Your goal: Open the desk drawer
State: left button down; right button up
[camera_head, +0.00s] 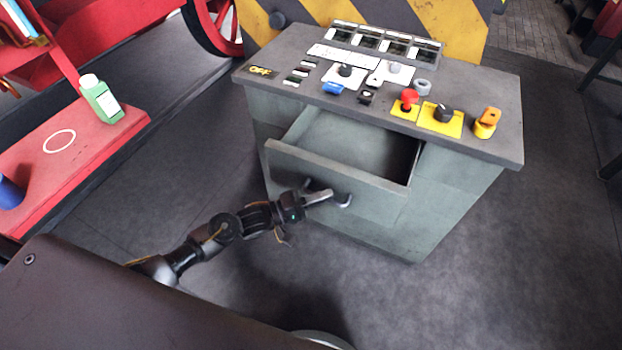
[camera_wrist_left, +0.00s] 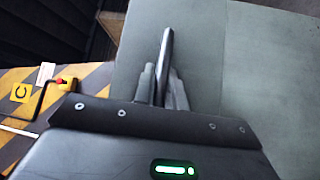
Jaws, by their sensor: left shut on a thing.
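The desk (camera_head: 440,205) is a grey-green control desk with a dark top. Its drawer (camera_head: 335,167) is pulled out towards me, and its inside shows bare and empty. The dark drawer handle (camera_head: 343,200) is on the drawer front. My left gripper (camera_head: 322,195) is at the handle, shut on it. In the left wrist view, the fingers of my left gripper (camera_wrist_left: 165,85) are closed around the dark handle bar (camera_wrist_left: 166,50), with the grey-green drawer front (camera_wrist_left: 205,50) behind. My right gripper is not in view.
On the desk top are a red knob (camera_head: 409,97), an orange switch (camera_head: 486,121) and several other controls. A green bottle (camera_head: 101,99) stands on a red bench (camera_head: 75,145) at the left. Dark floor (camera_head: 540,240) is clear to the right of the desk.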

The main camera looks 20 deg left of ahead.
pick_arm(q)
jog(key=shift+s, duration=0.35)
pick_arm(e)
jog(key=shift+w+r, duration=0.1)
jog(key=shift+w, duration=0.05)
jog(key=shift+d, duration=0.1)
pick_arm(q)
jog(key=c, duration=1.5)
grip_release()
jog(key=shift+a, duration=0.1)
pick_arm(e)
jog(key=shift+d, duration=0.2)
pick_arm(q)
jog(key=shift+o, duration=0.2)
